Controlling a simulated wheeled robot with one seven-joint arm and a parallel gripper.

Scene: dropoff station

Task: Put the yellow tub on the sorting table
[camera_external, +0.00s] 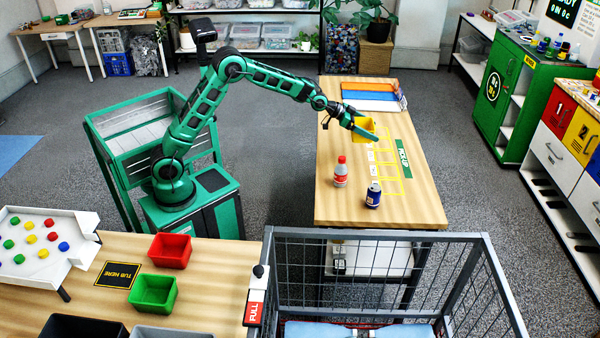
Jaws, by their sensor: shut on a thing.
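My gripper (362,131) is shut on the yellow tub (364,124), at or just above the wooden table with the green PICKUP label (402,158). I cannot tell whether the tub touches that table. Part of the tub is hidden by my gripper. The sorting table seems to be the wooden table at lower left (215,262). On it is a black mat marked TUB HERE (118,275), with nothing on it. A red tub (170,250) and a green tub (153,293) stand to the right of the mat.
A red-capped bottle (341,172) and a blue can (373,194) stand on the pickup table. A white sloped tray with coloured pieces (40,243) is left of the mat. A grey wire cage (375,270) stands right of the sorting table. Grey floor lies between the tables.

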